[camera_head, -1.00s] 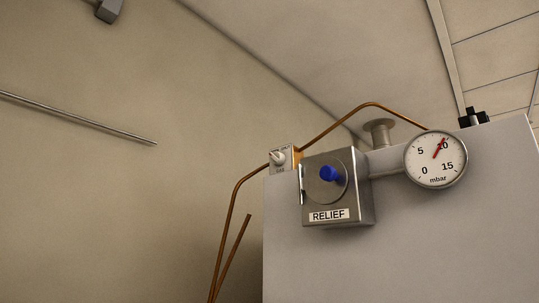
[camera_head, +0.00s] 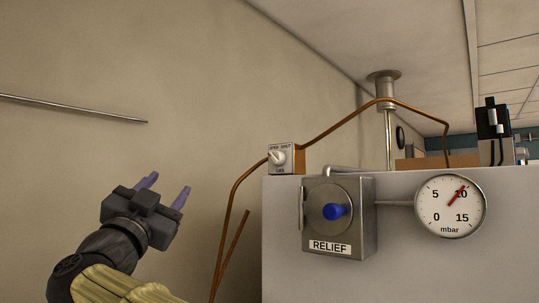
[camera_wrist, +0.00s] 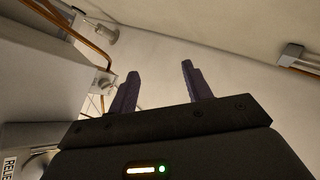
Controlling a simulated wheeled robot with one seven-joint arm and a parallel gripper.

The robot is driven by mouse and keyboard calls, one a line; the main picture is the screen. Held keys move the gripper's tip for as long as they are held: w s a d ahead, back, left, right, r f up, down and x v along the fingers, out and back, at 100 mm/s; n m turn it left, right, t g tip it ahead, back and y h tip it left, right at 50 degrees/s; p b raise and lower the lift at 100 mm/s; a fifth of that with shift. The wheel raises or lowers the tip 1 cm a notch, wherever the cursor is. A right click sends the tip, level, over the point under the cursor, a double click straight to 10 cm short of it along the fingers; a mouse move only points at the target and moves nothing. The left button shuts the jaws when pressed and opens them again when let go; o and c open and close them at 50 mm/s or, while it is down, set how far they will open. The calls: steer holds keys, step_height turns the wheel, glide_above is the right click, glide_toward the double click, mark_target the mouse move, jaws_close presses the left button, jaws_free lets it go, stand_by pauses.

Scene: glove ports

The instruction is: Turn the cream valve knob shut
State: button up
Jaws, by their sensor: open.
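The cream valve knob (camera_head: 277,157) is on the front of a small box with a label plate, on the copper pipe just above the relief box. It also shows in the wrist view (camera_wrist: 104,81), left of my fingers. The small lettering on its plate is hard to read beyond what looks like open and shut marks. My gripper (camera_head: 166,190) is open and empty in the head view, left of the knob and a little lower, apart from it. In the wrist view both purple fingers (camera_wrist: 159,86) are spread with nothing between them.
A steel box labelled RELIEF (camera_head: 357,225) with a blue knob (camera_head: 336,212) sits below the valve. A round mbar gauge (camera_head: 450,206) is to its right, needle near 10. Copper pipe (camera_head: 232,215) runs down between my gripper and the grey cabinet (camera_head: 420,275).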

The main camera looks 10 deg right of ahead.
mark_target(272, 158)
steer(key=s+d+r+m+g+h+p, duration=0.3)
steer(key=s+d+r+m+g, duration=0.3)
steer(key=g, duration=0.4)
steer(key=shift+s+d+r+m+h+p, duration=0.3)
steer(key=shift+s+d+m+h+p, duration=0.15)
steer(key=shift+s+m+p, duration=0.6)
steer(key=shift+s+d, duration=0.1)
steer(key=p+x, duration=0.3)
steer(key=x, duration=1.3)
steer(key=shift+d, duration=0.15)
steer(key=shift+w+d+f, duration=0.2)
steer(key=shift+w+d, duration=0.2)
steer(key=c, duration=0.9)
